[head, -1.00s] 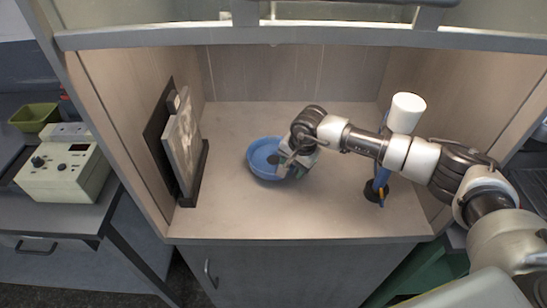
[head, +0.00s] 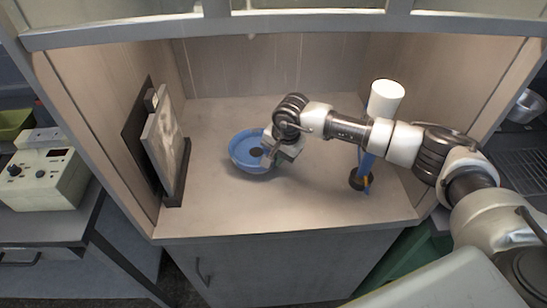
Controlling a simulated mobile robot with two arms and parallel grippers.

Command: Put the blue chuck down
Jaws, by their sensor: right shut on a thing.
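The blue chuck, a round shallow blue dish (head: 239,148), is in the alcove, left of the middle. It looks about level. A small dark spot shows inside it. My right gripper (head: 272,154) is at the dish's right side and is shut on its rim. The wrist hides part of that rim, and I cannot tell whether the dish's bottom touches the surface. My left gripper is out of view.
A framed picture (head: 165,145) leans at the left on a dark stand. A blue post (head: 365,167) with a white cylinder (head: 387,96) stands at the right, close to my right arm. The grey worktop (head: 215,210) in front of the dish is clear.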

